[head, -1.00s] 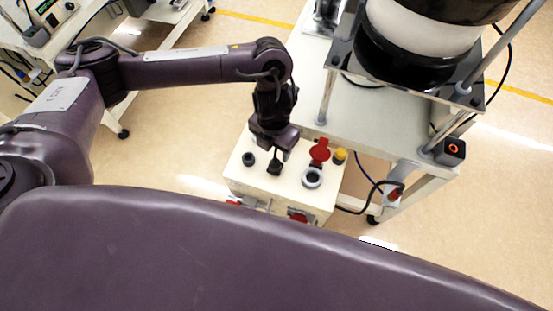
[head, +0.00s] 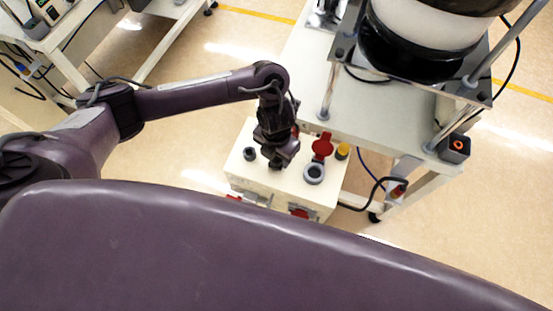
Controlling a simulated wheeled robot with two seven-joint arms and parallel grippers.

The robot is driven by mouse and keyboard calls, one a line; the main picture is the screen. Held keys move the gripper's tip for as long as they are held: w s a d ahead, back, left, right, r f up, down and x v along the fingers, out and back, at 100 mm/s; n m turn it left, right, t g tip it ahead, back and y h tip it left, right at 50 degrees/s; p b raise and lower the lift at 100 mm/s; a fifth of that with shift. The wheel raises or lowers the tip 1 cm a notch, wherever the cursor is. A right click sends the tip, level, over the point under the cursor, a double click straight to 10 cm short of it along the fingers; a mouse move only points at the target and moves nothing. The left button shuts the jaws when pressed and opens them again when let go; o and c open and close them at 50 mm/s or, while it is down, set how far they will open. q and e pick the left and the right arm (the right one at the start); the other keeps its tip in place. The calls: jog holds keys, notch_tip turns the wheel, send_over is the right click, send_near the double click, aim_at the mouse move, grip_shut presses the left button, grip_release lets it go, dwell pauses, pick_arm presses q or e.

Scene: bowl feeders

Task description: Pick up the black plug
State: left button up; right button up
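The black plug (head: 275,164) is on the top of a cream box, directly below my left gripper (head: 276,156). Only a small dark part of it shows, since the gripper covers most of it. My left gripper points down, with its fingertips at or very near the plug. Its fingers are too small and dark to tell whether they are open or shut on it. My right gripper is not in view.
The cream box (head: 262,182) also bears a dark round cap (head: 249,154), a grey ring socket (head: 314,173), a red flap cover (head: 322,147) and a yellow knob (head: 343,151). A bowl feeder (head: 420,55) stands on a table (head: 390,118) behind.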

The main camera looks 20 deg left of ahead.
pick_arm(q)
grip_shut()
jog(key=shift+r, duration=0.1)
